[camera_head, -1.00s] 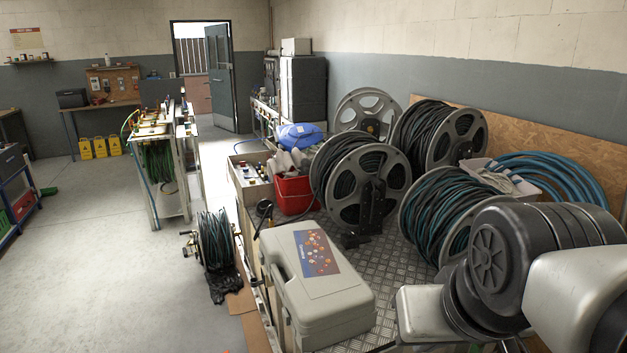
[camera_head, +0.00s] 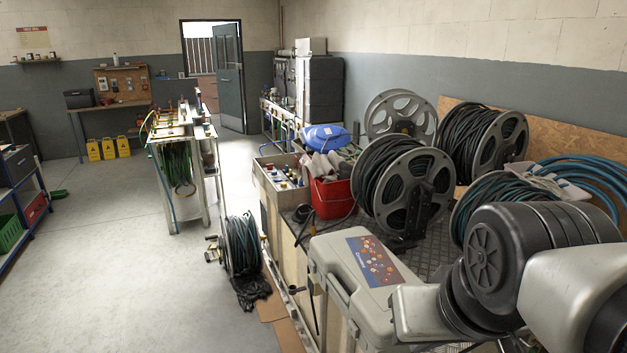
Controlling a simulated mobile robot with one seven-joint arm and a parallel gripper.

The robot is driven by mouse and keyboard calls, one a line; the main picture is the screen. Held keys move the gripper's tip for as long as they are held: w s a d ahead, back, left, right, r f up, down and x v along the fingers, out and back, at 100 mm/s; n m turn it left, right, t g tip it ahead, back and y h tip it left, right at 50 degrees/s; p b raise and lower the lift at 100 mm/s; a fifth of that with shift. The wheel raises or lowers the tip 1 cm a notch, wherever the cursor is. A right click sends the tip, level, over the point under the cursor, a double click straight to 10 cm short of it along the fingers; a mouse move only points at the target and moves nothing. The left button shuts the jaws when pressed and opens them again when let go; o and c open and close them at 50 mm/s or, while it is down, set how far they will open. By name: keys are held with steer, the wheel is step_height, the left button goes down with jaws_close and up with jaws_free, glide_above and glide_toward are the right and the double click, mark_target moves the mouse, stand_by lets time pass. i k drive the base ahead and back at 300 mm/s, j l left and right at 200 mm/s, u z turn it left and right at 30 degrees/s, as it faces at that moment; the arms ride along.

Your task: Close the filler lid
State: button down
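I cannot pick out the filler lid with certainty. A small dark round part (camera_head: 303,212) stands at the near corner of the parts tray, beside the red bucket; it is too small to identify. Another small black part (camera_head: 295,289) sits on the side edge of the metal-topped bench, left of the grey case. Whether either belongs to a filler cannot be told. My arm fills the lower right and hides part of the bench and the case. My gripper is not in view.
The grey case (camera_head: 345,262) lies on the bench near my arm. The red bucket (camera_head: 331,195), parts tray (camera_head: 262,178) and several hose reels (camera_head: 402,190) crowd the bench. A small reel (camera_head: 241,245) stands on the floor beside it. The floor (camera_head: 100,260) at left is mostly clear.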

mark_target(303, 210)
steer(key=i+j, duration=0.1)
steer(key=j, duration=0.25)
steer(key=i+j, duration=0.15)
steer(key=j, duration=0.25)
steer(key=i+j, duration=0.1)
steer(key=j, duration=0.25)
steer(key=i+j, duration=0.75)
steer(key=j, duration=0.25)
steer(key=i+j, duration=0.2)
steer(key=i, duration=0.3)
steer(key=i+j, duration=0.2)
steer(key=i, duration=0.25)
steer(key=i+j, duration=0.25)
steer(key=i, duration=0.25)
